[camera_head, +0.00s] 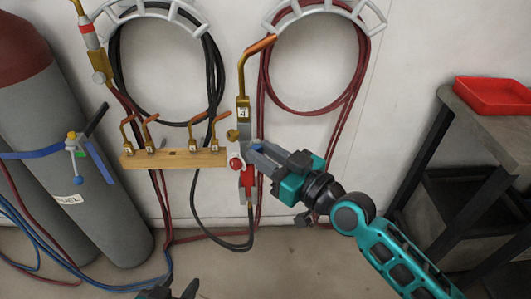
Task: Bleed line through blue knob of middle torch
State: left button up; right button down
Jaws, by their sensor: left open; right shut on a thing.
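A torch (243,112) with a brass body, a copper tip bent to the right and a white number tag hangs upright near the centre. A red knob (235,163) sticks out on its left side. A blue knob (257,144) shows on its right side, mostly hidden by my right gripper (256,151), whose jaws are shut on it. Another torch (90,40) with a red band hangs at the upper left, cut off by the picture's edge. My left gripper (172,293) is low at the bottom edge, only partly in view, open and apart from the torches.
A wooden rack (172,158) holds several copper nozzles left of the central torch. Black hose (115,70) and red hose (265,70) hang coiled on wall hangers. Grey cylinders (55,130) with a valve key (75,145) stand left. A dark bench (490,130) with a red tray (495,97) stands right.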

jog(key=shift+m, duration=0.9)
jog(key=m+p, duration=0.1)
jog(key=m, duration=0.2)
jog(key=shift+m, duration=0.3)
jog(key=m, duration=0.3)
jog(key=shift+m, duration=0.3)
jog(key=m+p, duration=0.1)
jog(key=m, duration=0.4)
jog(key=shift+w+d+f, duration=0.1)
jog(key=m, duration=0.3)
jog(key=shift+m, duration=0.4)
